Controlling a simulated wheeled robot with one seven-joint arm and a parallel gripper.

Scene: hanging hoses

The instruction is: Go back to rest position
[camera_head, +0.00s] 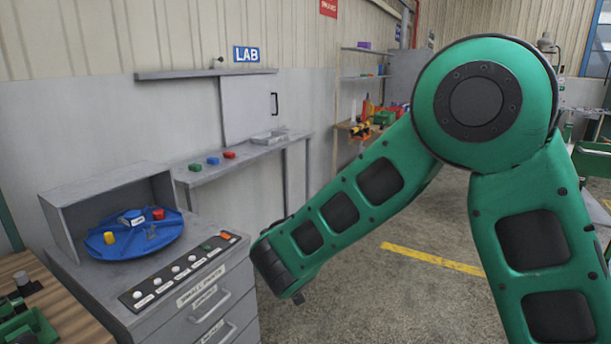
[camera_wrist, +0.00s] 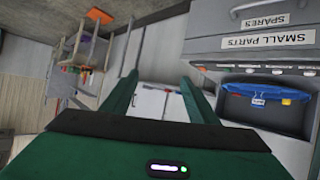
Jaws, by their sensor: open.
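My gripper (camera_wrist: 160,77) shows in the wrist view with its two green fingers apart and nothing held between them. In the head view my green arm comes in from the right and bends down to the left. Its lower end is in front of the grey drawer cabinet (camera_head: 232,302), over the floor side. The fingers cannot be made out there. The cabinet also shows upside down in the wrist view (camera_wrist: 235,44), right of the fingers and apart from them.
A blue turntable (camera_head: 150,240) with small coloured pieces sits on the cabinet, beside a button panel (camera_head: 180,273). A wall bench (camera_head: 250,152) holds green, blue and red blocks. A wooden table (camera_head: 75,318) is at lower left. Open floor (camera_head: 400,290) lies around the arm.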

